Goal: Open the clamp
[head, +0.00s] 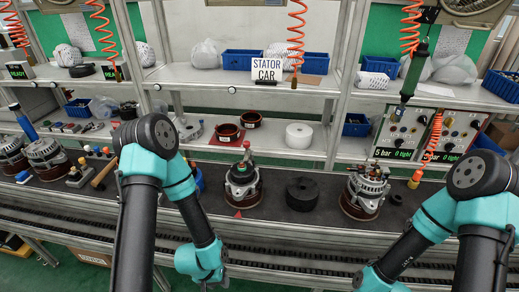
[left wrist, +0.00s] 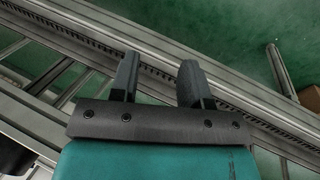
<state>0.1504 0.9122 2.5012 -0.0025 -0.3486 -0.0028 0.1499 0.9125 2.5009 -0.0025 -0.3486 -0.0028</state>
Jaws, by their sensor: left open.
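A dark fixture with a red knob on top (head: 245,165) stands on the bench in the middle of the head view. It appears to be the clamp, set over an alternator part on a reddish-brown base (head: 243,198). Its open or closed state is too small to tell. My left gripper (left wrist: 158,75) is open and empty in the left wrist view, over the rail at the bench's front edge. In the head view its wrist hangs low, in front of and left of the clamp, apart from it. My right wrist is at the lower right; its fingers are out of the picture.
A black round part (head: 302,194) and another alternator (head: 364,190) stand right of the clamp. More alternators (head: 45,156) stand at the left. A conveyor rail (head: 290,252) runs along the front. Orange coiled hoses hang above; a green driver (head: 414,70) hangs at right.

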